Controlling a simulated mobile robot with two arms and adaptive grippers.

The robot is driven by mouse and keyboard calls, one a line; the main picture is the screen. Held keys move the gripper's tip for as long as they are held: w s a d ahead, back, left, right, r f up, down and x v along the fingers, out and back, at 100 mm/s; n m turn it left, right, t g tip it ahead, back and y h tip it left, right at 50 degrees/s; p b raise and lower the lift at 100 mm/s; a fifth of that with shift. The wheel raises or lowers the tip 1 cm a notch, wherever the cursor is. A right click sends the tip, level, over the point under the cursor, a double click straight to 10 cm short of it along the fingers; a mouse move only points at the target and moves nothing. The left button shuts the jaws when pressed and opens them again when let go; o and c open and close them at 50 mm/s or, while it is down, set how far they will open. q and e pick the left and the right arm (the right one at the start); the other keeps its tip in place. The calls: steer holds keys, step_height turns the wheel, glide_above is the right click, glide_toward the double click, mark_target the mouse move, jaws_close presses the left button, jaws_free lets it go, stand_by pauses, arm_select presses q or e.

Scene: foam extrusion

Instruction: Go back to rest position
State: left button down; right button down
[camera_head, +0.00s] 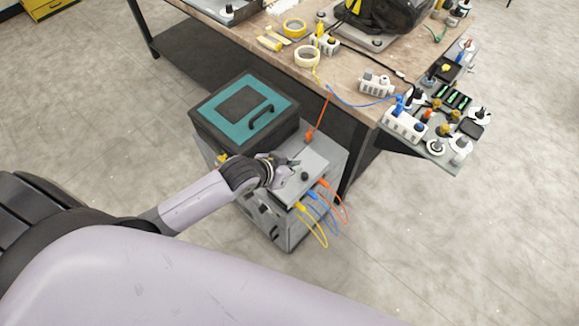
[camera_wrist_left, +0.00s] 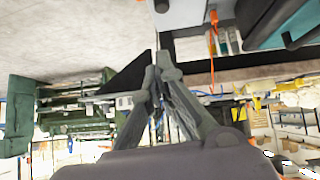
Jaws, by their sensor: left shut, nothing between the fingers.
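My left gripper (camera_head: 292,163) is shut and empty in the head view. It is over the light grey top of the grey machine (camera_head: 318,160), near a small black knob (camera_head: 305,176); whether it touches the top I cannot tell. In the left wrist view the left gripper's fingers (camera_wrist_left: 160,58) come together near the middle with nothing between them. My left arm reaches in from the left. My right gripper is not in view.
A black box with a teal lid (camera_head: 245,108) stands beside the gripper. Orange, blue and yellow cables (camera_head: 318,225) hang from the machine's front. A cluttered workbench (camera_head: 340,80) stands behind, holding tape rolls, sockets and a black bag (camera_head: 385,14). The floor at right (camera_head: 460,230) is clear.

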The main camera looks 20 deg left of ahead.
arm_select(q)
steer(key=shift+v, duration=1.25)
steer(key=shift+s+d, duration=0.1)
steer(key=shift+d, duration=0.05)
